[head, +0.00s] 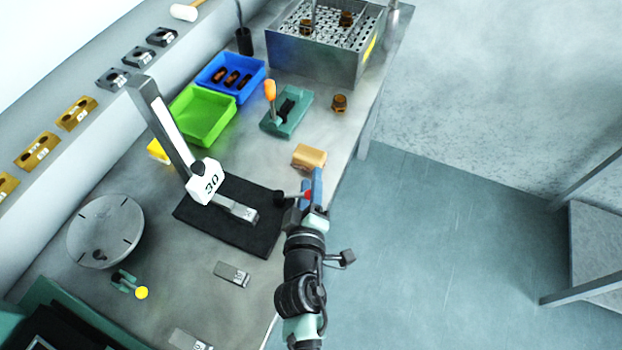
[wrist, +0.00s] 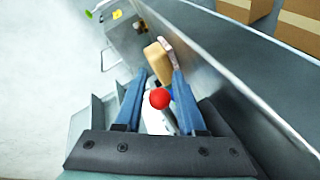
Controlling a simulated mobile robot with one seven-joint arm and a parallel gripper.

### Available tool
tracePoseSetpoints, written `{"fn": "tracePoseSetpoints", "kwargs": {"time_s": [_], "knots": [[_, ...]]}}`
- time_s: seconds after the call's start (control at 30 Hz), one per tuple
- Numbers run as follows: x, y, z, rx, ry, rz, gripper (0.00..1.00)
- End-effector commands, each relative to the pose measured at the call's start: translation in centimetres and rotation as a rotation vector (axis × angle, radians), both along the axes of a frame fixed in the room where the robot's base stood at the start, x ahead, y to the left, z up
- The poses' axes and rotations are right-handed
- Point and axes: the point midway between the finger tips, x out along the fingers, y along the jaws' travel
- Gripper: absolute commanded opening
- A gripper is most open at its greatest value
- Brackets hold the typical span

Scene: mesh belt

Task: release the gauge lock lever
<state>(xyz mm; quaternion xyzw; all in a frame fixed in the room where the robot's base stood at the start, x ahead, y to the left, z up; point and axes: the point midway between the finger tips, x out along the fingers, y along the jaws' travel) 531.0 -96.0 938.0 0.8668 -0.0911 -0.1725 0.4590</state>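The height gauge stands on a black mat (head: 252,236), with a tilted-looking column (head: 165,125) and a white block marked 30 (head: 207,182). A lever with a red ball knob (head: 308,195) is at my gripper, right of the mat. The red knob (wrist: 159,98) also shows in the wrist view, with a grey rod running below it. My gripper (head: 312,186) has its blue fingers spread, one on each side of the knob. Gaps show between the knob and both fingers (wrist: 156,92). The lever's attachment to the gauge is not clear.
A tan block (head: 309,157) lies just beyond my fingers. A green fixture with an orange handle (head: 270,90), green tray (head: 203,115) and blue tray (head: 232,76) stand farther back. A round plate (head: 105,232) and labelled metal blocks (head: 231,274) lie nearer. Open floor is on the right.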

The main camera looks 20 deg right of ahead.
Motion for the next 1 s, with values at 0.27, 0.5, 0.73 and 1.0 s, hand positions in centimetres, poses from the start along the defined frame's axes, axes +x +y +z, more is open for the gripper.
{"fn": "tracePoseSetpoints", "kwargs": {"time_s": [0.27,0.5,0.73,1.0], "knots": [[0.54,-0.20,-0.12,0.000,0.000,0.000,0.39],[0.52,-0.18,-0.11,0.000,0.000,0.000,0.16],[0.50,-0.18,-0.10,0.000,0.000,0.000,0.00],[0.41,-0.17,-0.67,-0.003,-0.001,-0.032,0.00]]}}
